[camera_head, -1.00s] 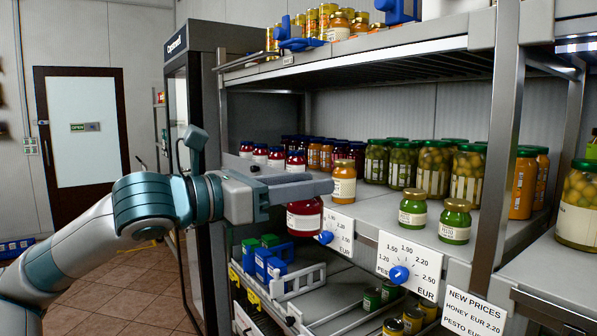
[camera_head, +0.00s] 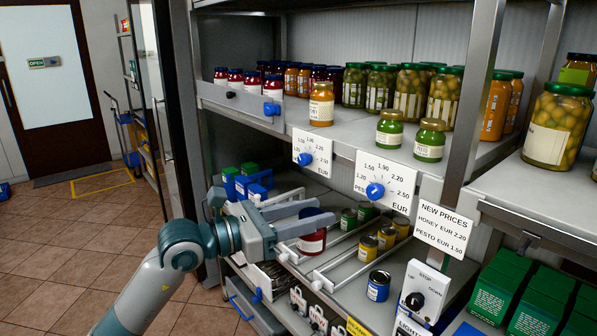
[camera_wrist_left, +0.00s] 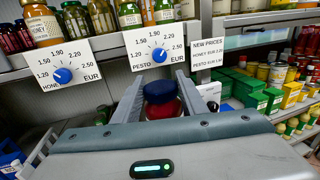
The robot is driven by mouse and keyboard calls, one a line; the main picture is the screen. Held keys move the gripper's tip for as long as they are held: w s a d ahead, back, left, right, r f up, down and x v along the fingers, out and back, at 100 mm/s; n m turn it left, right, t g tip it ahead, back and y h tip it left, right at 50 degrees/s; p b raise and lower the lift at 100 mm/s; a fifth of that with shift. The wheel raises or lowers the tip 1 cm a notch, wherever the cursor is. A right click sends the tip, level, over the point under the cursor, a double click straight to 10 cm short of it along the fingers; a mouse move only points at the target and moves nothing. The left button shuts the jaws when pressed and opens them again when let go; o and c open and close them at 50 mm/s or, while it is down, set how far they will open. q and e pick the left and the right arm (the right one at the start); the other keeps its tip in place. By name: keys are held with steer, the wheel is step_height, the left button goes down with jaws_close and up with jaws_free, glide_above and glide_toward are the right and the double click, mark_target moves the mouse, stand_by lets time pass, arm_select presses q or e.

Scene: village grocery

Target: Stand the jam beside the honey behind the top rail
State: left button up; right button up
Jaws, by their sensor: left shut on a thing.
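My left gripper (camera_head: 305,217) is shut on the jam jar (camera_head: 312,242), dark red with a white label and a blue lid. It holds the jar upright at the level of the lower shelf, below the price dials. In the left wrist view the jar's blue lid (camera_wrist_left: 159,91) shows between the fingers (camera_wrist_left: 162,97). Whether the jar touches the shelf I cannot tell. A grey front rail (camera_head: 235,100) runs along that shelf's left part. My right gripper is not in view.
Two green pesto jars (camera_head: 430,141) stand right of the honey, with bare shelf between. Price dials (camera_head: 311,153) hang from the upper shelf's front edge. White rails (camera_head: 345,250) and small jars (camera_head: 386,236) occupy the lower shelf. A steel post (camera_head: 475,100) stands to the right.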

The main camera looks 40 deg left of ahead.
arm_select(q)
steer(key=s+d+f, duration=0.2)
steer(key=d+f, duration=0.3)
steer(key=f, duration=0.5)
steer(key=s+d+f, duration=0.2)
steer(key=d+f, duration=0.4)
steer(key=f, duration=0.4)
steer(key=shift+s+d, duration=0.2)
steer(key=shift+d, duration=0.1)
